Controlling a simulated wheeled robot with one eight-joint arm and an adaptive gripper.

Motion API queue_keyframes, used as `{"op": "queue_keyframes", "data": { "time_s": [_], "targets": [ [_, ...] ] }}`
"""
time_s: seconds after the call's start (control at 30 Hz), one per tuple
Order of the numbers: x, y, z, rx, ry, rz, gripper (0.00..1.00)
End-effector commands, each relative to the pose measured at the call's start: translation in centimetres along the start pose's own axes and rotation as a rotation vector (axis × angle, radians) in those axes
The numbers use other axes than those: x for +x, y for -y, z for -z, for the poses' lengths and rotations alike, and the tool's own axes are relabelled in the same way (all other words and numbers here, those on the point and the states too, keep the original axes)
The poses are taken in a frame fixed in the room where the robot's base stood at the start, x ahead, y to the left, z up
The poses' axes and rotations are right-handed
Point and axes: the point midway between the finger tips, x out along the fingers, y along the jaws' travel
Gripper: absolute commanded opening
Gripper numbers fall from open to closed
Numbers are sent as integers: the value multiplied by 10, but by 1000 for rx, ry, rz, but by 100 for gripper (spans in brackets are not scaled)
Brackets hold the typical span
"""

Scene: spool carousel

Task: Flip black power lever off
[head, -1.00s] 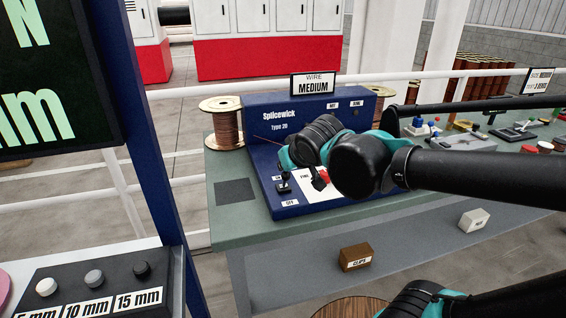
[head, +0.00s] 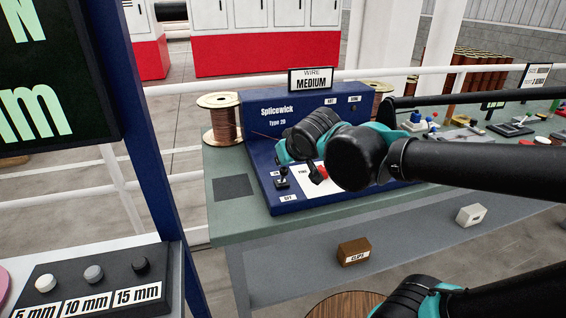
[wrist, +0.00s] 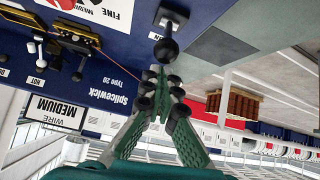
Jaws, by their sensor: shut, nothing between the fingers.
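The black power lever (head: 282,178) stands at the lower left of the blue Splicewick machine (head: 262,130), with an OFF label below it. In the wrist view, which is upside down, the lever's black ball knob (wrist: 167,48) is just beyond my fingertips. My gripper (wrist: 158,73) is shut and empty, pointing at the knob. I cannot tell whether it touches the knob. In the head view my wrist hides the fingers. The lever's ball appears on the upper side, away from the OFF label.
A copper wire spool (head: 221,120) is left of the machine. The green table (head: 225,215) has free room in front. A CLIPS box (head: 354,252) is below its edge.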

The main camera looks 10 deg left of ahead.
Motion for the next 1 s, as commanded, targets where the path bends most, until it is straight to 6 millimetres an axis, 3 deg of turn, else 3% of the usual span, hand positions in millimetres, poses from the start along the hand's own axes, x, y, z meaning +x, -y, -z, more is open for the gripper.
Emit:
{"op": "queue_keyframes", "data": {
  "time_s": [0.23,1.0],
  "targets": [
    [9,-4,34,1,-4,-3,0],
    [-84,-2,23,-1,-5,-1,0]
  ]
}}
